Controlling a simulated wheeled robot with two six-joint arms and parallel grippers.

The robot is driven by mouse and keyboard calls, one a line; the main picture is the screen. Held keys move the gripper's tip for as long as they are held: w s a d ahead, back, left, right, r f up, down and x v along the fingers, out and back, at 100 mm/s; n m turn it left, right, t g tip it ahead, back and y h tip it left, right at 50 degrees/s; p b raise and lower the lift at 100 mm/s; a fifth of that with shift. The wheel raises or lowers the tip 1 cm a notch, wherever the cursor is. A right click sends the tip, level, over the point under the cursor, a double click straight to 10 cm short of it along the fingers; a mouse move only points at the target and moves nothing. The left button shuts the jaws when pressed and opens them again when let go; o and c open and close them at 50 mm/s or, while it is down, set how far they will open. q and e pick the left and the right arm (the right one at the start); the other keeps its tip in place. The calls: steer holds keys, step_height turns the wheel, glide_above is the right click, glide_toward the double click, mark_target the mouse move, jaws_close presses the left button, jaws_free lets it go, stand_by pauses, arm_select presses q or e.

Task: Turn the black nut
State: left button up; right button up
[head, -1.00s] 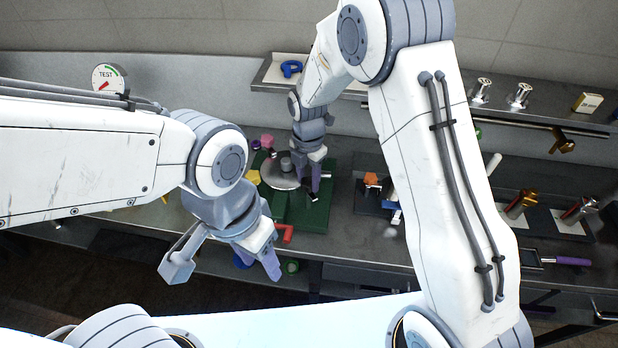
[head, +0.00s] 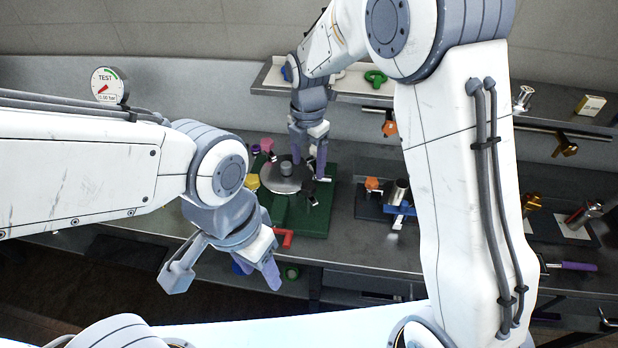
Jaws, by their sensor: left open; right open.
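A round silver plate (head: 272,184) with a grey knob (head: 286,168) in its middle sits on a green base (head: 310,222) on the bench. A small dark part (head: 312,198) at the plate's right edge may be the black nut; I cannot tell for sure. Pink (head: 267,144), purple (head: 256,149) and yellow (head: 252,182) pieces stand around the plate. My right gripper (head: 309,167) points down, open, over the plate's right side, its purple fingers apart. My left gripper (head: 268,272) is open and empty in front of the bench edge, apart from the plate.
A red handle (head: 284,238) sticks out at the base's front. A vise-like fixture with blue (head: 400,209) and orange (head: 372,184) parts stands to the right. A shelf (head: 450,109) runs behind, with a green ring (head: 375,77) on it. A TEST gauge (head: 106,86) is at the left.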

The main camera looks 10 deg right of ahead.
steer(key=shift+r, duration=1.6)
steer(key=s+a+r+m+y, duration=0.1)
steer(key=s+r+m, duration=0.1)
steer(key=s+m, duration=2.1)
steer(key=s+f+n+b, duration=0.3)
steer(key=s+f+b, duration=0.1)
steer(key=f+b, duration=0.2)
steer(key=shift+s+d+f+n+b, duration=0.25)
steer(key=shift+s+n+b, duration=0.05)
steer(key=shift+b, duration=0.15)
